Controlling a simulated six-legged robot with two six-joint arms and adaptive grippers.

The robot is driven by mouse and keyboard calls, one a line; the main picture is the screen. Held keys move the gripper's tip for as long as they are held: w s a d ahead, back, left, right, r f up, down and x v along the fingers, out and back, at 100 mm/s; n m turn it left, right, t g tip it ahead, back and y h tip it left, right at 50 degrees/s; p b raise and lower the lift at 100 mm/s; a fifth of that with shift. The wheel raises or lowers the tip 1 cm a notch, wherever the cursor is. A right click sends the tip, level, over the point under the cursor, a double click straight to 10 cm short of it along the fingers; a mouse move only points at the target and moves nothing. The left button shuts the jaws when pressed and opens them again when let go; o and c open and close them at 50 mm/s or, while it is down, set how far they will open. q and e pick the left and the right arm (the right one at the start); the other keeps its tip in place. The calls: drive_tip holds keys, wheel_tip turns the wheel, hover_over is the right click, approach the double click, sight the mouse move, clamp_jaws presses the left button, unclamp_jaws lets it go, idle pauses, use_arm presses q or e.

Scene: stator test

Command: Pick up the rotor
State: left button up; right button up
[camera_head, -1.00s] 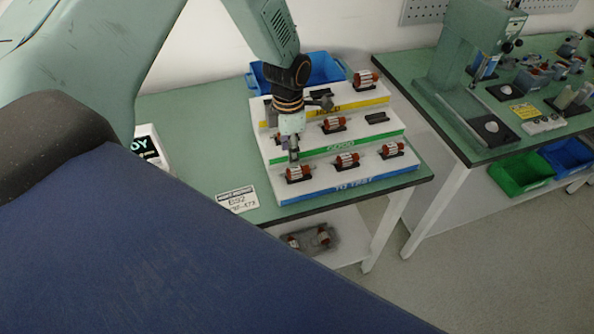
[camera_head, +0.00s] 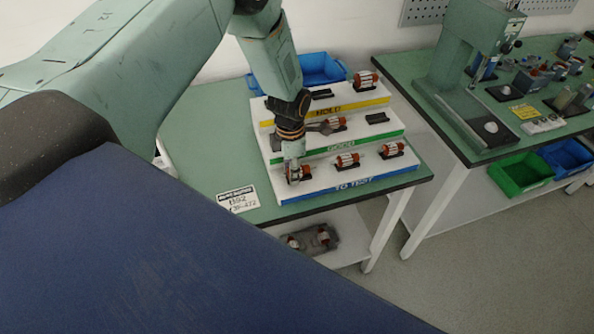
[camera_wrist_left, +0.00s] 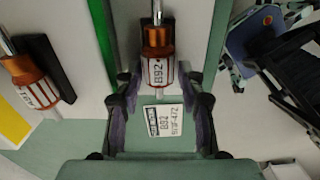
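In the left wrist view, the left gripper's fingers (camera_wrist_left: 160,84) are apart, one on each side of the rotor's near end. I see gaps beside the rotor, so they do not appear closed on it. My right gripper is out of view.
More rotors stand on the stepped rack (camera_head: 328,189), including a neighbour (camera_head: 347,160) to the right. A B92 card (camera_head: 238,199) lies on the green table. A blue bin (camera_head: 318,66) stands behind the rack. A press (camera_head: 458,75) stands on the right table.

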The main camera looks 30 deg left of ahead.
use_arm(q)
drive_tip(key=shift+w, duration=0.1)
clamp_jaws()
drive_tip(key=shift+r, duration=0.35)
wheel_tip(320, 180, up, 9)
drive_tip(key=shift+r, duration=0.15)
idle(0.4)
